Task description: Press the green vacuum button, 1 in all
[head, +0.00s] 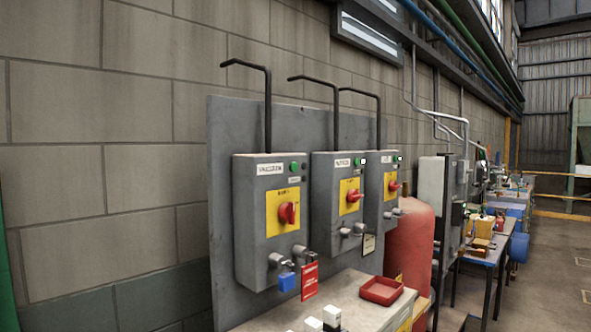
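The box labelled "VACUUM" (265,245) is the leftmost and nearest of three grey boxes on a grey wall panel. Its small round green button (294,166) is at the top right of its front, beside a small dark round spot. Below is a yellow plate (276,220) with a red rotary knob (289,212). A blue padlock (287,281) and a red tag (309,280) hang at its lower right. Nothing covers the green button. My gripper is not in view.
The middle box (336,205) and right box (378,190) also have green buttons and red knobs. Below them a bench (345,290) holds a red tray (380,291) and white items. A red tank (410,240) stands beyond. Floor at right is open.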

